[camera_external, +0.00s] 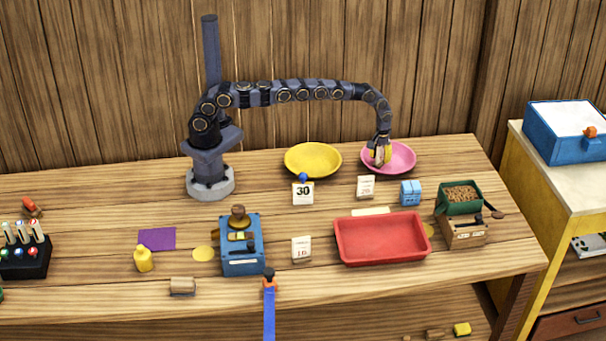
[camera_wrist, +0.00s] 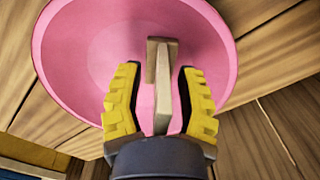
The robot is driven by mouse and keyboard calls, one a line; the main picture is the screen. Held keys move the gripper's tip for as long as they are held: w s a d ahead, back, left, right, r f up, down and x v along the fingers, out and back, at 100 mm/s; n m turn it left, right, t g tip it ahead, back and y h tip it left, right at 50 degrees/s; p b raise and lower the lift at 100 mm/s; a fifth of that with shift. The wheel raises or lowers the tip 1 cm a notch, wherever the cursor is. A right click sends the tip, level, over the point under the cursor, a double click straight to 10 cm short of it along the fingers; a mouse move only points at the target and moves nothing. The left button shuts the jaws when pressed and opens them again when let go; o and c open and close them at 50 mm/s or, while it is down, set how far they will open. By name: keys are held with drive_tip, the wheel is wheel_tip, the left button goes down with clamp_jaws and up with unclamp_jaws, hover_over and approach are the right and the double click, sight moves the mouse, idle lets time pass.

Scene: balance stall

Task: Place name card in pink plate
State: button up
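The pink plate (camera_external: 402,160) lies at the back of the table, and it fills much of the wrist view (camera_wrist: 85,60). My gripper (camera_external: 380,152) is low over its left part. A beige, narrow piece, which looks like the name card (camera_wrist: 162,62), is between my yellow-and-black fingers (camera_wrist: 160,100) in the wrist view. Pink shows on both sides of it, so the fingers look open and apart from it. It stands over the plate's inside; whether it touches the plate cannot be told. Its face is not readable.
A yellow plate (camera_external: 313,159) is left of the pink plate. A white card (camera_external: 366,187) and a blue block (camera_external: 410,193) stand in front. A red tray (camera_external: 383,240) and a green box of brown bits (camera_external: 458,199) are nearer the table's front and right.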

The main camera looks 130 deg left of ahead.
drive_tip(key=shift+r, duration=0.1)
wheel_tip(320, 180, up, 12)
drive_tip(key=shift+r, duration=0.1)
drive_tip(key=w+d+r+m+h, duration=0.1)
drive_tip(key=w+d+r+m, duration=0.15)
drive_tip(key=d+r, duration=0.4)
drive_tip(key=w+d+r+m+h, duration=0.1)
drive_tip(key=w+d+r+m, duration=0.15)
drive_tip(key=d, duration=0.65)
drive_tip(key=s+d+r+m, duration=0.2)
drive_tip(key=d+r, duration=0.1)
drive_tip(key=d, duration=0.4)
drive_tip(key=s+d+r+m, duration=0.2)
drive_tip(key=d+r+m, duration=0.15)
drive_tip(key=d, duration=0.25)
drive_tip(key=s+d+r+m+g, duration=0.1)
drive_tip(key=s+d+r+m, duration=0.25)
drive_tip(key=s+d, duration=0.95)
drive_tip(key=s+d+f+m+y, duration=0.1)
drive_tip(key=s+m, duration=0.1)
drive_tip(key=s, duration=0.5)
drive_tip(key=s+f+m+y, duration=0.1)
drive_tip(key=s+m, duration=0.1)
drive_tip(key=s, duration=0.6)
drive_tip(key=shift+d+f+g, duration=0.3)
drive_tip(key=shift+d+f, duration=0.1)
